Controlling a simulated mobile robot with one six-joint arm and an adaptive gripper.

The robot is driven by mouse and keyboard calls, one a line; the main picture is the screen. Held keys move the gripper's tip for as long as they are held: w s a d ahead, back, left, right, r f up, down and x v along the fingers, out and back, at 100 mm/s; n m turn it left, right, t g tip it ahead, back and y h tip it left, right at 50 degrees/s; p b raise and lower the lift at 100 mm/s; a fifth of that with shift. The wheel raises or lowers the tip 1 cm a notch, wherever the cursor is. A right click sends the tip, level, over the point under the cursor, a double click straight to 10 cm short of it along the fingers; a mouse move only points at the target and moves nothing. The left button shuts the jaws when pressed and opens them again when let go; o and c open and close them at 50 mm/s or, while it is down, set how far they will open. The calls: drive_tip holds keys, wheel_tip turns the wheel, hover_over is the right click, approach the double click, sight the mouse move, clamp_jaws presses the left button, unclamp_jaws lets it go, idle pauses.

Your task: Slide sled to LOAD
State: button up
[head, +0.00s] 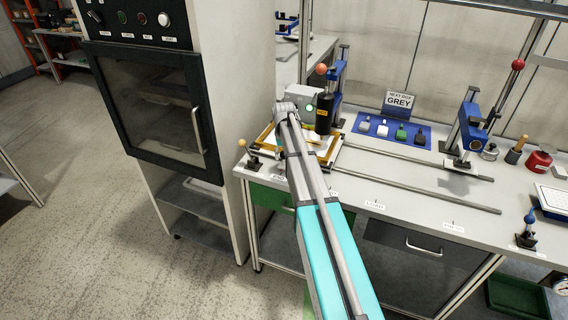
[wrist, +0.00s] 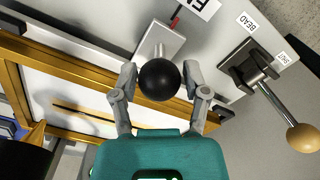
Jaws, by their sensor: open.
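The sled shows in the wrist view as a gold-edged frame (wrist: 85,68) around a white panel, and in the head view its orange-gold frame (head: 328,158) sits at the left end of the bench rails. A black ball knob (wrist: 158,80) stands on a pale grey plate at the frame's edge in the wrist view. My gripper (wrist: 160,76) is open, with one finger on each side of the knob. I cannot tell whether either finger touches it. In the head view my arm hides the knob and much of the sled. The LOAD label (head: 375,205) is on the bench's front edge, right of the sled.
Two grey rails (head: 430,187) run right along the bench. A clamp lever with a wooden ball (wrist: 302,138) stands close to my gripper's right. A blue tray (head: 392,131) lies behind the rails.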

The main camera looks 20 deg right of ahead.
drive_tip(key=shift+f+b, duration=0.6)
drive_tip(key=shift+f, duration=0.3)
clamp_jaws()
